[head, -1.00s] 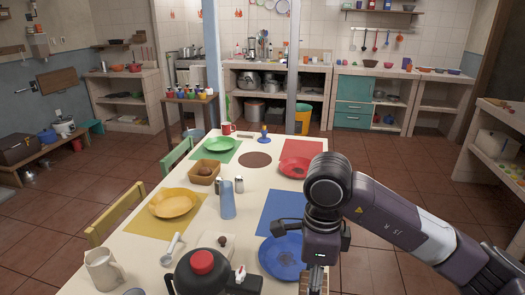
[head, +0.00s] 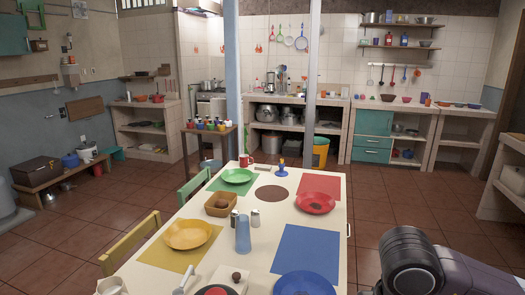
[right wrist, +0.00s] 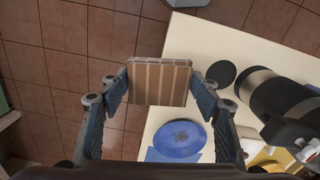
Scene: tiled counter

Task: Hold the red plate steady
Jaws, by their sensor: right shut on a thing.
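The blue plate (right wrist: 180,139) on the table shows below the board there. In the head view only part of my right arm shows at the lower right, and its gripper is out of frame. My left gripper is in neither view.
The white table (head: 205,262) also holds a green plate (head: 237,175), a yellow plate (head: 188,235), a brown basket (head: 221,204), a blue bottle (head: 243,234) and a blue placemat (head: 308,250). Tiled floor (head: 400,215) is clear right of the table.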

